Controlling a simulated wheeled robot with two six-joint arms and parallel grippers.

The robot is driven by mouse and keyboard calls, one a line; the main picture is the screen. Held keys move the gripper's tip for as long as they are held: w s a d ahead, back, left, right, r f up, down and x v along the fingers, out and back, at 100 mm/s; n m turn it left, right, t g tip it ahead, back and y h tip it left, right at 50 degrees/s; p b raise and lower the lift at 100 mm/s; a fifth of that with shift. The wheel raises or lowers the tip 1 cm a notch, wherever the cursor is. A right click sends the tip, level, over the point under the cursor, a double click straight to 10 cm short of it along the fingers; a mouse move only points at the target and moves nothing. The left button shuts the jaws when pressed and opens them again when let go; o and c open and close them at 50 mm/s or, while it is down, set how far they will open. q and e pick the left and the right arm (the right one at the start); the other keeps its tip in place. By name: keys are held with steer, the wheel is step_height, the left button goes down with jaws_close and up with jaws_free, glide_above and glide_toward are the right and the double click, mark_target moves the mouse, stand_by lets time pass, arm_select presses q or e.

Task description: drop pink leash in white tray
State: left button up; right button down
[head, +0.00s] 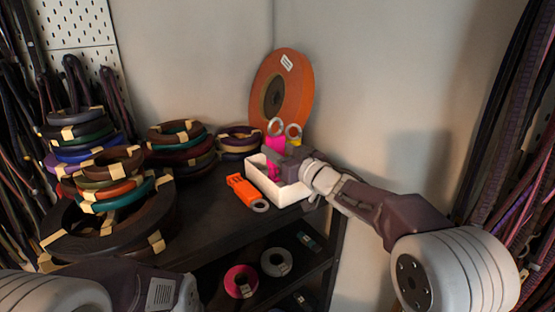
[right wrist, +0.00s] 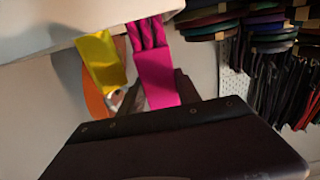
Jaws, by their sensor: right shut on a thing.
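The pink leash (head: 275,146) is upright at the white tray, with a grey ring at its top. My right gripper (head: 288,160) is shut on it, reaching in from the right over the tray. In the right wrist view, the pink leash (right wrist: 156,76) sits between the fingers of my right gripper (right wrist: 158,92), and its strands run to the tray edge. The white tray (head: 283,195) stands near the right end of the dark shelf; it also shows in the right wrist view (right wrist: 60,22). I cannot tell whether the leash touches the tray floor. My left gripper is out of view.
A yellow leash (right wrist: 101,62) is beside the pink one at the tray. An orange leash (head: 243,189) lies on the shelf left of the tray. An orange disc (head: 295,85) stands behind. Stacked cord coils (head: 110,185) fill the left. Pink (head: 240,281) and grey rolls sit below.

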steer(key=shift+f, duration=0.8)
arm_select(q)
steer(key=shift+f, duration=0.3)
arm_select(e)
steer(key=shift+w, duration=0.1)
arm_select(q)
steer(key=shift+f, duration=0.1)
arm_select(e)
steer(key=shift+f, duration=0.1)
steer(key=shift+f, duration=0.15)
steer(key=shift+f+b, duration=0.4)
steer(key=shift+b, duration=0.05)
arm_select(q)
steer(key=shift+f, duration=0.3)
arm_select(e)
steer(key=c, duration=0.9)
jaws_free()
steer(key=shift+o, duration=0.2)
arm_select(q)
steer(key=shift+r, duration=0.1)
arm_select(e)
steer(key=shift+r, duration=0.15)
